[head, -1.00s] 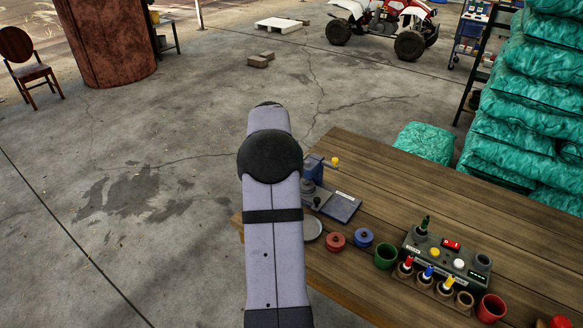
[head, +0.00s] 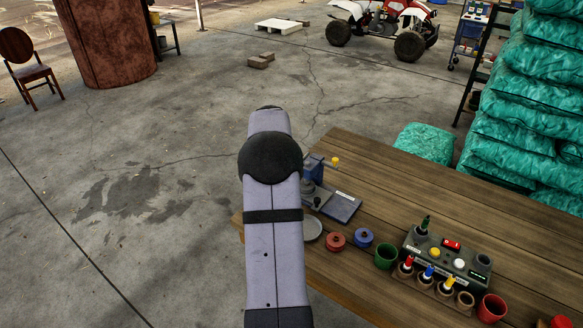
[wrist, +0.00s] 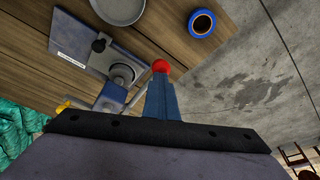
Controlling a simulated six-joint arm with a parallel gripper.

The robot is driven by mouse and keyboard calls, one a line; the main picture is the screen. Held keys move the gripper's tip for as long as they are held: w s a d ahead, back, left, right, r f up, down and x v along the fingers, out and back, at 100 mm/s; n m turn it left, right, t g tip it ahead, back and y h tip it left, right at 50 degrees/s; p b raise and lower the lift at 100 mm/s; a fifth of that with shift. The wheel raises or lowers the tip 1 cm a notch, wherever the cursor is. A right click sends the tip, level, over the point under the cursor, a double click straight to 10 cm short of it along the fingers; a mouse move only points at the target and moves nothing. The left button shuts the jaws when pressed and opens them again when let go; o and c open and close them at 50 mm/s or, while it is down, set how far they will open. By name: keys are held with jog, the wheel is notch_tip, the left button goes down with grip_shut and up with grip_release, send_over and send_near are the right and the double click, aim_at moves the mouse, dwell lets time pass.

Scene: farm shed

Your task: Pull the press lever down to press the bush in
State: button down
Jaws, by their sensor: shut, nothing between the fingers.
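The press stands on the wooden bench beside my arm, with a blue body (head: 314,169) and a labelled base plate (head: 341,207). In the wrist view its base plate (wrist: 85,42) lies upper left, with a round grey part (wrist: 122,73) on it. A red ball knob (wrist: 160,66), apparently the lever's end, shows at the tips of my gripper (wrist: 160,82). A pale rod (wrist: 137,97) runs near it. My gripper's blue fingers are shut with nothing between them; I cannot tell whether they touch the knob. The head view hides gripper and knob behind my arm. I cannot make out the bush.
A grey dish (head: 312,229), a red disc (head: 335,240), a blue disc (head: 364,236) and a green cup (head: 386,256) sit nearby. A control box (head: 447,250) stands to the right. A blue-rimmed round thing (wrist: 202,22) lies near the bench edge.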

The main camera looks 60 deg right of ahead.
jog(key=shift+s+b+x, duration=0.2)
jog(key=shift+b+x, duration=0.1)
jog(key=shift+x, duration=1.1)
dwell(1.1)
jog(key=shift+d+f, duration=0.5)
jog(key=shift+f, duration=0.25)
dwell(1.4)
jog(key=shift+r, duration=0.1)
notch_tip(320, 180, up, 13)
jog(key=p, duration=1)
dwell(0.6)
dwell(0.4)
